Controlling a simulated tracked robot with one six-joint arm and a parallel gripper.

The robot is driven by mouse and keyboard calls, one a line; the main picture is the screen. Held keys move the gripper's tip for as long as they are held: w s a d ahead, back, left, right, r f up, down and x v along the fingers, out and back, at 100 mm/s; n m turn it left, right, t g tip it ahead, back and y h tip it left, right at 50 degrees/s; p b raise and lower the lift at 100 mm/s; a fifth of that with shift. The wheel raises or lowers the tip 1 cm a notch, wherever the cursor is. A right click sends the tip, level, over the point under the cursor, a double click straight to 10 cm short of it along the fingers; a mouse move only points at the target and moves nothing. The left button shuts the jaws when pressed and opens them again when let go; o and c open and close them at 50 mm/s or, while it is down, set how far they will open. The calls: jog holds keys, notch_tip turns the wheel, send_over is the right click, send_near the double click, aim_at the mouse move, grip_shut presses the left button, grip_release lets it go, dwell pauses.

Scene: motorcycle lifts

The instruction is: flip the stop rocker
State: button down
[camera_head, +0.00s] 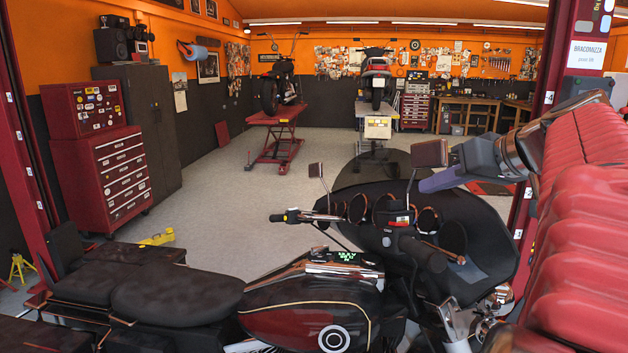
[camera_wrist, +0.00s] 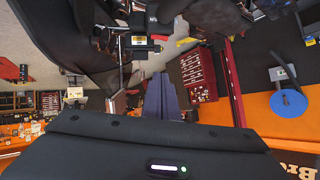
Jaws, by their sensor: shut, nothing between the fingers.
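The motorcycle (camera_head: 310,310) stands in front of me. On its near handlebar is a dark switch housing (camera_head: 398,232) with a small red part (camera_head: 400,222), which may be the stop rocker; it is too small to read its position. My gripper (camera_head: 424,186) is shut and empty, above and a little right of that housing, apart from it. In the wrist view my gripper's fingers (camera_wrist: 160,78) lie together and point toward the handlebar controls. A dark control box (camera_wrist: 140,42) with a small yellow label shows just beyond the fingertips, slightly left.
Red lift posts (camera_head: 30,150) stand at both sides. A red tool cabinet (camera_head: 110,175) and other motorcycles on lifts (camera_head: 275,150) are farther back.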

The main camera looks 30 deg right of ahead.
send_over(403, 228)
jog(key=w+d, duration=0.2)
jog(key=f, duration=0.4)
jog(key=shift+a+f, duration=0.2)
jog(key=shift+f, duration=0.05)
jog(key=shift+s+a+f, duration=0.2)
jog(key=shift+s+f, duration=0.15)
jog(key=shift+f, duration=0.3)
jog(key=shift+s+a+f, duration=0.15)
jog(key=shift+s+f, duration=0.15)
jog(key=shift+f, duration=0.3)
jog(key=shift+s+a+f, duration=0.1)
jog(key=shift+s+f, duration=0.05)
jog(key=shift+f, duration=0.35)
jog(key=shift+a, duration=0.25)
jog(key=shift+d+f, duration=0.1)
jog(key=shift+d, duration=0.15)
jog(key=shift+s+d, duration=0.1)
jog(key=shift+d, duration=0.65)
